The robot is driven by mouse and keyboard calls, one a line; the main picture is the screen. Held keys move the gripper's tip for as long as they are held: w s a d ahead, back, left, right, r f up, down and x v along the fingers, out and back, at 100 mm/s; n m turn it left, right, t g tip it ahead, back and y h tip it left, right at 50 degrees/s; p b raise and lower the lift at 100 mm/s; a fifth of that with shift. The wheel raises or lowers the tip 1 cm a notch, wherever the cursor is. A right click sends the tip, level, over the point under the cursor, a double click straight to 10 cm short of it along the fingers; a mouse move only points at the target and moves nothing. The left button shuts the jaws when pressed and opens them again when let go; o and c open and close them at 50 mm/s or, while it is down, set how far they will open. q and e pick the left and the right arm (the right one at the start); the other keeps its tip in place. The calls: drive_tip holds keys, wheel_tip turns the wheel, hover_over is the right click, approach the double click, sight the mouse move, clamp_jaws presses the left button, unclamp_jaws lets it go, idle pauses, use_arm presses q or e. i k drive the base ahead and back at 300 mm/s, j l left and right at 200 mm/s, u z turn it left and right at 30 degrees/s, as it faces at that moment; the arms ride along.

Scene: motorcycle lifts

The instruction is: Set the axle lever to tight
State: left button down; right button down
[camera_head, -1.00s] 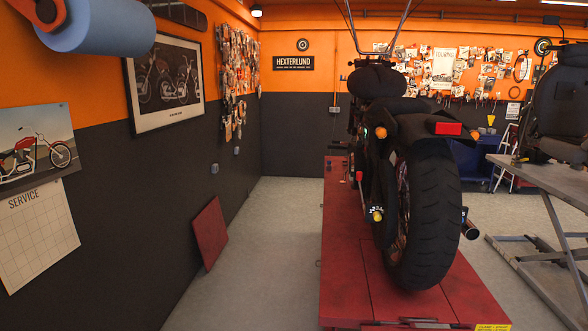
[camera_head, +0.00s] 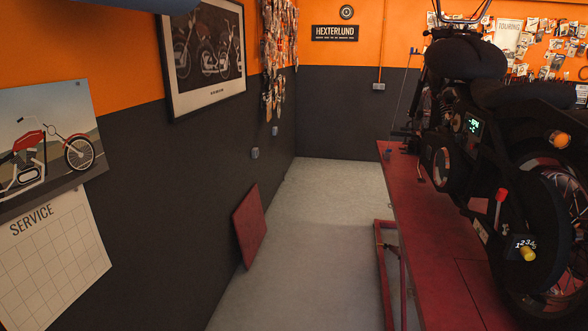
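A black motorcycle (camera_head: 520,100) stands on a red lift (camera_head: 448,265) at the right, seen from its rear left side. Near its rear wheel (camera_head: 565,215) is a dark round plate with the numbers 1 to 5 (camera_head: 523,242) and a yellow knob (camera_head: 528,254). Above the plate is a small red-tipped part (camera_head: 501,195). I cannot tell from this view which of these parts is the axle lever or how it is set. Neither of my grippers is in view.
A clear floor strip (camera_head: 300,215) runs between the lift and the dark left wall. A red panel (camera_head: 250,225) leans on that wall. A red frame (camera_head: 385,265) stands at the lift's left side. A service calendar (camera_head: 50,255) and a framed picture (camera_head: 207,58) hang at left.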

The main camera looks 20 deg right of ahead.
sight(502, 193)
drive_tip(key=i+z, duration=0.25)
drive_tip(key=z, duration=0.25)
drive_tip(key=i+j+z, duration=0.1)
drive_tip(key=i+z, duration=0.15)
drive_tip(key=z, duration=0.25)
drive_tip(key=i+j+z, duration=0.2)
drive_tip(key=z, duration=0.3)
drive_tip(key=i+j+z, duration=0.15)
drive_tip(key=z, duration=0.3)
drive_tip(key=i+j+z, duration=0.15)
drive_tip(key=z, duration=0.3)
drive_tip(key=i+j+z, duration=0.1)
drive_tip(key=j+z, duration=0.15)
drive_tip(key=z, duration=0.2)
drive_tip(key=i+j+z, duration=0.15)
drive_tip(key=j+z, duration=0.75)
drive_tip(key=i+j+z, duration=0.1)
drive_tip(key=j+z, duration=0.15)
drive_tip(key=j, duration=0.3)
